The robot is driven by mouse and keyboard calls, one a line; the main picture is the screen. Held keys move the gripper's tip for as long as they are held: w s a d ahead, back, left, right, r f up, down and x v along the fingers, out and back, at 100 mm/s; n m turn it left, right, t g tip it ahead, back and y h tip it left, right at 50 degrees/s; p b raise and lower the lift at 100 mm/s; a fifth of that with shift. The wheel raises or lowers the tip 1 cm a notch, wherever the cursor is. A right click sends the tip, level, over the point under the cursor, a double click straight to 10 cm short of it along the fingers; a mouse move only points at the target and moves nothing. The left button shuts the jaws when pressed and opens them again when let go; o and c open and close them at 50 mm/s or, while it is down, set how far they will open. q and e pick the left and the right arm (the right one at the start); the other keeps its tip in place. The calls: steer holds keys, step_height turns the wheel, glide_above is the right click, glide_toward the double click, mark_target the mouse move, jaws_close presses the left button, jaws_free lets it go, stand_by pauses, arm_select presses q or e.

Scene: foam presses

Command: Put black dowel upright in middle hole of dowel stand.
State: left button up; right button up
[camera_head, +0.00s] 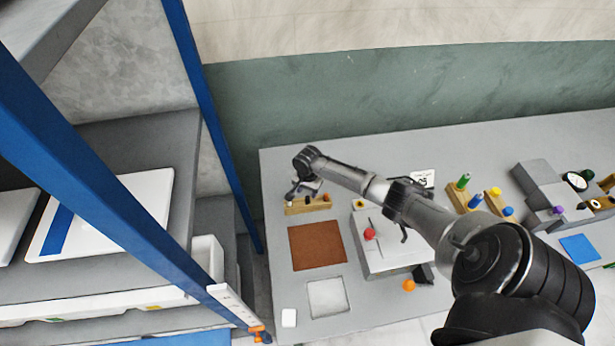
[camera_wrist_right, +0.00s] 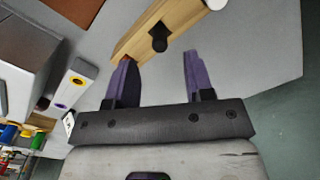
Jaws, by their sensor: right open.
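The wooden dowel stand (camera_head: 307,206) is at the left of the table in the head view, partly hidden by my right gripper (camera_head: 301,190). In the right wrist view the stand (camera_wrist_right: 180,22) runs diagonally across the top. The black dowel (camera_wrist_right: 159,41) shows there as a short dark cylinder at about the stand's middle. It appears to stand in the stand; its lower end is not clear. My right gripper (camera_wrist_right: 159,77) is open, with its two purple fingers apart and nothing between the tips. The dowel is beyond the fingertips. My left gripper is out of view.
A brown mat (camera_head: 317,246) and a pale square (camera_head: 327,297) lie in front of the stand. A grey box with a red knob (camera_head: 370,234) is to their right. A blue rack post (camera_head: 213,120) rises to the left of the table. More dowel blocks (camera_head: 465,197) stand further right.

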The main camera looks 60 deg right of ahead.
mark_target(307, 197)
step_height(307, 197, up, 8)
steer(key=shift+r, duration=0.2)
stand_by(0.7)
